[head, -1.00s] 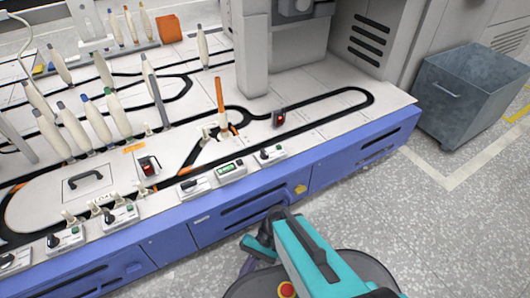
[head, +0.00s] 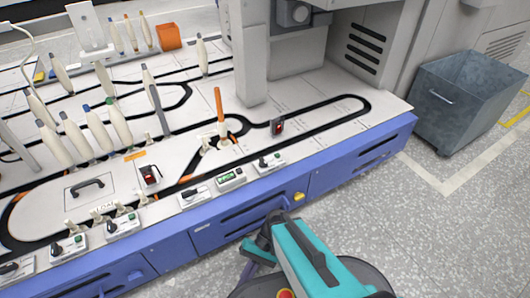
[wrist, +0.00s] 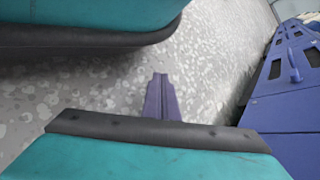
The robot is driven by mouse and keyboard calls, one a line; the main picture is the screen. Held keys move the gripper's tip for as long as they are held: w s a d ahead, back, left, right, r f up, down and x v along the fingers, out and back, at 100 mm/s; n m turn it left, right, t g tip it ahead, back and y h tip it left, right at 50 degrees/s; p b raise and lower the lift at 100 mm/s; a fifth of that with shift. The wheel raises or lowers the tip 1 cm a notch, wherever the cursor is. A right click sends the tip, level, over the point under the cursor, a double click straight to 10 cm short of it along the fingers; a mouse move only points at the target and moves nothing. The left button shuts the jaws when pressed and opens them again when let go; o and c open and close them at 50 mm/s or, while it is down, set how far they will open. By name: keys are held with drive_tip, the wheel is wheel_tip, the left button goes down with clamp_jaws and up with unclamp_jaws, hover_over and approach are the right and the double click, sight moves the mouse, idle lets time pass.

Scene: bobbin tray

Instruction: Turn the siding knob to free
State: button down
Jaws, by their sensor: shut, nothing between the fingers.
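Several small control boxes with black knobs stand along the bench's front edge in the head view. One box has its knob (head: 262,162) at the right, another has a knob (head: 188,192) further left, and more knobs (head: 112,229) follow at the left. Their labels are too small to read, so I cannot tell which is the siding knob. My gripper (wrist: 160,98) shows in the wrist view as narrow purple fingers, shut and empty over the grey floor. In the head view it is low in front of the bench, partly hidden by my teal arm, apart from every knob.
The white bench top (head: 330,135) carries black tracks, an orange stick (head: 219,105) and pale bobbins (head: 120,122). A blue cabinet front faces me, with a yellow part (head: 299,197). A grey metal bin (head: 468,100) stands at the right. Floor between is free.

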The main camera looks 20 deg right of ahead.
drive_tip(key=s+d+r+n+h+p, duration=0.1)
drive_tip(key=d+r+p, duration=0.4)
drive_tip(key=r+p, duration=1.1)
drive_tip(key=s+d+r+n+t+h+p, duration=0.1)
drive_tip(key=d+r+h+p, duration=0.3)
drive_tip(key=r+p, duration=1.2)
drive_tip(key=s+d+r+h+p, duration=0.1)
drive_tip(key=d+r+h+p, duration=0.2)
drive_tip(key=r+p, duration=1.3)
drive_tip(key=d+p, duration=0.3)
drive_tip(key=p, duration=0.8)
drive_tip(key=shift+n+t, duration=0.3)
drive_tip(key=shift+n, duration=0.1)
drive_tip(key=c, duration=2.5)
unclamp_jaws()
drive_tip(key=o, duration=0.7)
drive_tip(key=shift+o, duration=0.2)
drive_tip(key=shift+s+a, duration=0.1)
drive_tip(key=shift+a, duration=0.05)
